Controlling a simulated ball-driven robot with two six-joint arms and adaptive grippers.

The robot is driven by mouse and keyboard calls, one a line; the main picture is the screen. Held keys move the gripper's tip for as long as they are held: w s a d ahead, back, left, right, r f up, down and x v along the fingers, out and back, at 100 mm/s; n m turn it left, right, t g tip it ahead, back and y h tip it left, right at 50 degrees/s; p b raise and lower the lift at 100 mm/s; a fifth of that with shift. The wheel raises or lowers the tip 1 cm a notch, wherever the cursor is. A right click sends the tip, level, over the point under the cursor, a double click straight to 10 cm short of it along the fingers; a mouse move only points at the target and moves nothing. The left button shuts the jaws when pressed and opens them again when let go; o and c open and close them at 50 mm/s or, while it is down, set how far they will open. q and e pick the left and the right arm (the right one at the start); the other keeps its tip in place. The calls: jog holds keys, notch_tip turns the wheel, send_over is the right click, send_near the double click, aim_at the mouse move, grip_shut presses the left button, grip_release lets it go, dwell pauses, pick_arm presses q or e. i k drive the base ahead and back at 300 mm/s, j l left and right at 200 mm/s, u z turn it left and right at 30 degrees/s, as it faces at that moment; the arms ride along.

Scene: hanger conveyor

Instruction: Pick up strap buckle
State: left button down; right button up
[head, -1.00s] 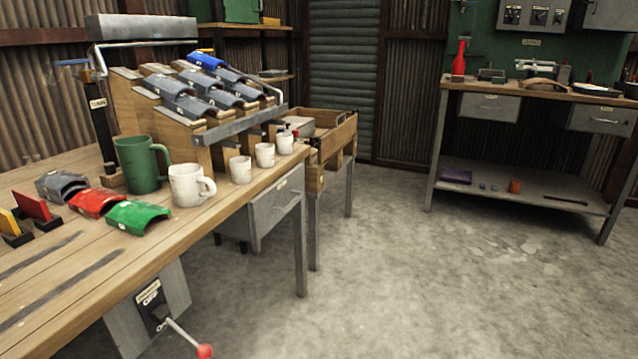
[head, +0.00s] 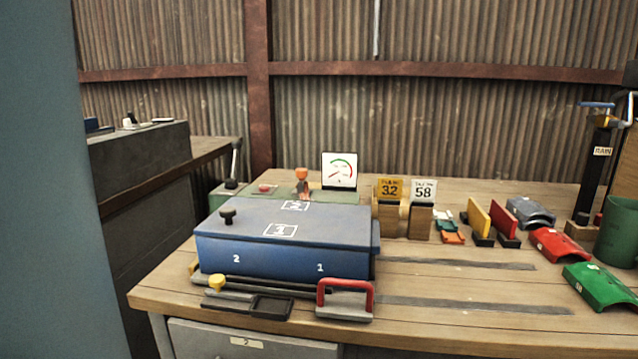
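I cannot clearly make out a strap buckle in the head view. A flat black piece with a rectangular open frame (head: 262,306) lies at the front edge of the wooden bench, before a blue box; I cannot tell whether it is the buckle. Neither of my grippers is in view.
The blue box (head: 285,254) fills the left of the wooden bench (head: 450,338). A red-handled block (head: 345,301) sits at the front edge. A blue-grey surface (head: 40,180) blocks the far left.

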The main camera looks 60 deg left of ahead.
aim_at(301, 173)
jog(key=u, duration=1.95)
